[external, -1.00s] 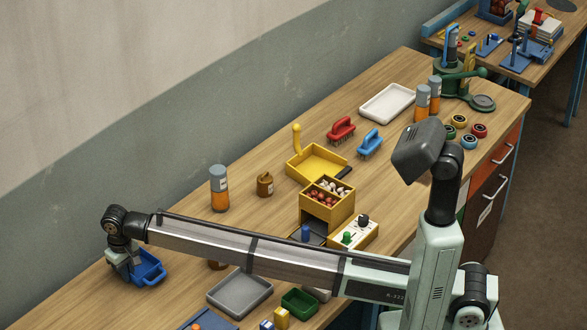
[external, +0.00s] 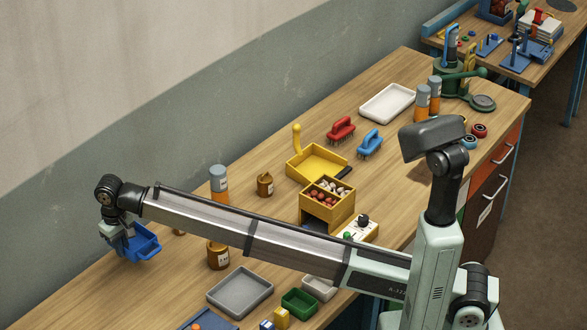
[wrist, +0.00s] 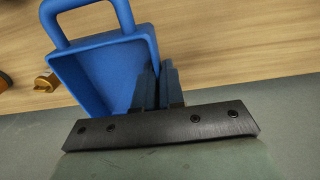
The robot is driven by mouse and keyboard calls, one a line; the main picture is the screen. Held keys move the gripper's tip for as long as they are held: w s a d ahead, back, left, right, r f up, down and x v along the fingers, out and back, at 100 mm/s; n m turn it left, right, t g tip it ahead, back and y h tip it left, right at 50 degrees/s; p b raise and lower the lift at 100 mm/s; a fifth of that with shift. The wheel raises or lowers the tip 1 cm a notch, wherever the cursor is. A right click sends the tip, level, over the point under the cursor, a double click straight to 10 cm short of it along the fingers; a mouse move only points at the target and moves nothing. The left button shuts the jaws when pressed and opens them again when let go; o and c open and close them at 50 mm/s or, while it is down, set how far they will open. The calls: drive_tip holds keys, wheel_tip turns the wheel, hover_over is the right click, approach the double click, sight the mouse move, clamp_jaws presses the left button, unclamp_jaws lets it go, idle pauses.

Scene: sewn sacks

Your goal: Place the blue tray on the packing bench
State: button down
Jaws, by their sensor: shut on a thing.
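The blue tray (external: 142,244) has a loop handle and hangs at the end of my arm at the far left in the external view. It fills the upper left of the wrist view (wrist: 105,75), tilted. My gripper (external: 122,240) is shut on the tray's side wall; its dark fingers show in the wrist view (wrist: 158,90). The tray seems to be held above the wooden bench (external: 90,282), near its wall side. The gap beneath it is hard to judge.
My arm passes over the bench. A grey tray (external: 240,291), a green bin (external: 299,302) and a brown bottle (external: 218,257) stand to the right. An orange-banded bottle (external: 219,183) is behind the arm.

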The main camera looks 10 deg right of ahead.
drive_tip(key=w+d+r+m, duration=0.2)
drive_tip(key=w+d+r, duration=0.1)
drive_tip(key=w+d, duration=0.65)
drive_tip(key=w+d+r+m, duration=0.25)
drive_tip(key=w+d, duration=0.45)
drive_tip(key=w, duration=0.6)
drive_tip(key=w+d+r+m, duration=0.1)
drive_tip(key=w+d, duration=0.5)
drive_tip(key=d, duration=0.3)
drive_tip(key=w+d+r+m, duration=0.1)
drive_tip(key=w+d+r, duration=0.1)
drive_tip(key=w+d, duration=0.65)
drive_tip(key=m, duration=1.2)
hover_over(401, 171)
wheel_tip(401, 171, down, 9)
drive_tip(key=shift+n, duration=0.25)
drive_tip(key=shift+w+f, duration=0.1)
drive_tip(key=shift+f, duration=4.55)
drive_tip(key=shift+f, duration=0.1)
drive_tip(key=c, duration=1.2)
unclamp_jaws()
drive_tip(key=shift+c, duration=0.2)
